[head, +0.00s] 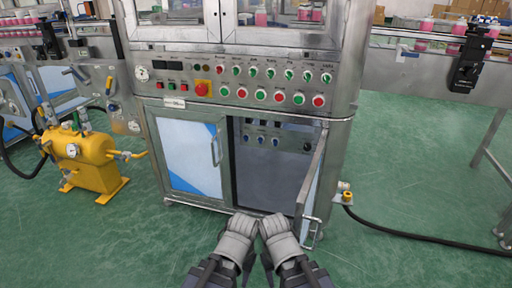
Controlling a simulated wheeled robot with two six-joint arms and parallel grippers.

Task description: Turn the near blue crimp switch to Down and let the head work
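My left gripper (243,218) and my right gripper (267,219) are side by side at the bottom centre, low in front of the cabinet and well apart from the switches. Their fingertips are too small to tell open from shut. The crimp head is not recognisable.
The right cabinet door (312,180) stands open toward me, with its handle (312,228) near my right gripper. The left door (190,155) is shut. A button panel (240,85) is above. A yellow tank (85,160) stands left; a black hose (425,237) lies right.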

